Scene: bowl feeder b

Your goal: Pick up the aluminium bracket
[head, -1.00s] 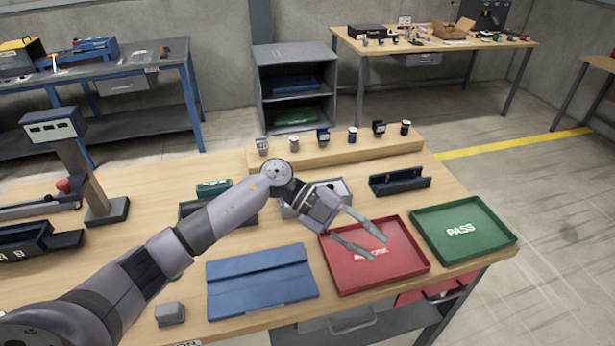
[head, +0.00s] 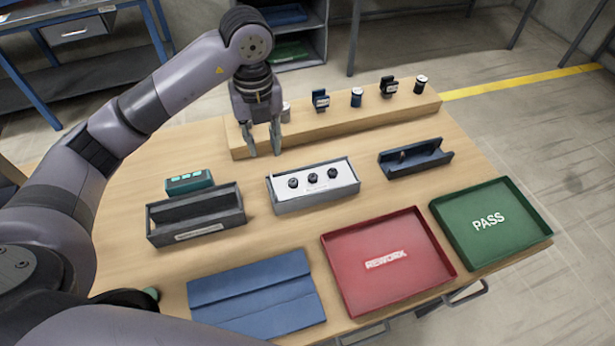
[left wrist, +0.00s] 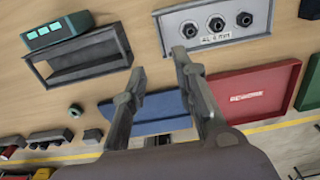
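I cannot pick out the aluminium bracket with certainty in either view. My left gripper (head: 264,153) points down at the left end of the raised wooden ledge (head: 345,119), in front of it in the head view. Its two fingers are apart with nothing seen between them. They also show apart in the left wrist view (left wrist: 160,62). A small light grey piece (head: 286,112) stands on the ledge just right of the gripper. The gripper hides part of the ledge's left end. My right gripper is not in view.
A grey box with black knobs (head: 287,205) stands in front of the gripper. An open dark tray (head: 158,235) lies left, a dark channel (head: 443,160) right. A red REWORK tray (head: 430,285), green PASS tray (head: 530,235) and blue mat (head: 255,292) lie nearer. Several small items stand along the ledge.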

